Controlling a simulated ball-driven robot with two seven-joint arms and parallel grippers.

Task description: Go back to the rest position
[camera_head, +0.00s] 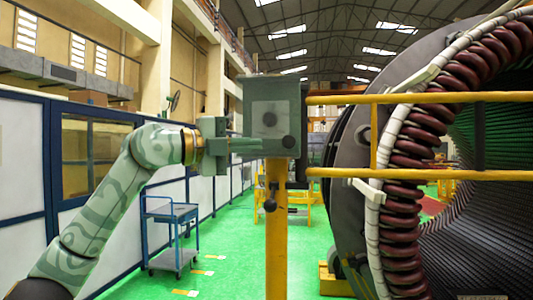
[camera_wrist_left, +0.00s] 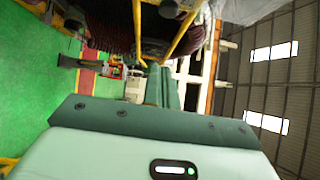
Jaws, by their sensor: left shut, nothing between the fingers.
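My left arm comes in from the left in the head view, raised. Its gripper (camera_head: 246,145) points right, with the fingers together and nothing between them. The fingertips show in front of or close to a grey box (camera_head: 270,97) on a yellow post; I cannot tell whether they touch it. In the left wrist view the closed fingers (camera_wrist_left: 165,85) stick out past the gripper body. My right gripper is in neither view.
A large stator (camera_head: 405,170) with dark red coils fills the right side. Yellow rails (camera_head: 420,98) run in front of it. A blue cart (camera_head: 172,235) stands on the green floor at the left, beside a blue-framed partition (camera_head: 90,160). Open floor (camera_head: 225,260) shows between.

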